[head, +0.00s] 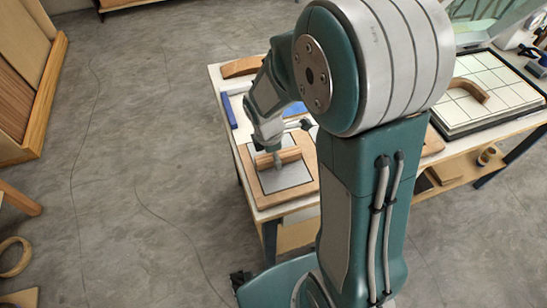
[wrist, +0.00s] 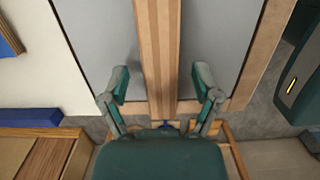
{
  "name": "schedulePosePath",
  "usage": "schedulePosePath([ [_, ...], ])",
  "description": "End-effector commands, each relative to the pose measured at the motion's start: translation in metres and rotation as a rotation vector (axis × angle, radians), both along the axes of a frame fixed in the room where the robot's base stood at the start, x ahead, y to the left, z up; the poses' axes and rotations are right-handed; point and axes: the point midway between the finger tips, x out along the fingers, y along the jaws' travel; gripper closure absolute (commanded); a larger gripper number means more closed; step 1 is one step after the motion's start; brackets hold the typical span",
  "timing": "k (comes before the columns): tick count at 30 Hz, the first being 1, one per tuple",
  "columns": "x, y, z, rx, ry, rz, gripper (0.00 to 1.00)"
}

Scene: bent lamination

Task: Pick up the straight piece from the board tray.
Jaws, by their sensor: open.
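The straight piece (head: 290,156) is a striped, light-and-brown laminated wood strip lying across the board tray (head: 249,189), which has a grey floor and a wooden rim. In the wrist view the straight piece (wrist: 158,40) runs from the top edge down between my fingers, over the tray's grey floor (wrist: 105,35). My gripper (wrist: 161,82) is open, with one finger on each side of the piece and a visible gap on both sides. In the head view my gripper (head: 277,160) is low over the middle of the piece.
The tray sits near the table's left front corner. A blue block (head: 229,111) and a curved wood piece (head: 241,67) lie behind it. Another curved piece (head: 470,89) rests on a gridded board (head: 505,88) at right. Open floor lies left of the table.

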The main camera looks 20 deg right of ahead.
Motion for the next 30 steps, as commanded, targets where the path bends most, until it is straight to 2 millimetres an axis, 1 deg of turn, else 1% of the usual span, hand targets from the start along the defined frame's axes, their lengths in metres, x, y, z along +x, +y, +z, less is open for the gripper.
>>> schedulePosePath([
  [3,0.000,-0.004,-0.004,0.003,-0.001,-0.002,0.20],
  [8,0.000,-0.001,-0.004,0.000,-0.001,-0.002,0.20],
  [11,0.000,0.001,-0.004,-0.002,-0.001,-0.003,0.60],
  [12,0.000,0.001,-0.004,-0.003,-0.001,-0.003,0.78],
  [13,0.000,0.002,-0.004,-0.003,-0.001,-0.002,0.91],
  [14,0.000,0.002,-0.004,-0.003,-0.001,-0.002,1.00],
  [25,0.000,0.000,-0.003,-0.001,0.000,-0.002,1.00],
  [28,0.000,0.000,0.001,-0.001,-0.002,-0.002,1.00],
  [30,0.001,0.000,0.009,-0.001,-0.004,-0.001,1.00],
])
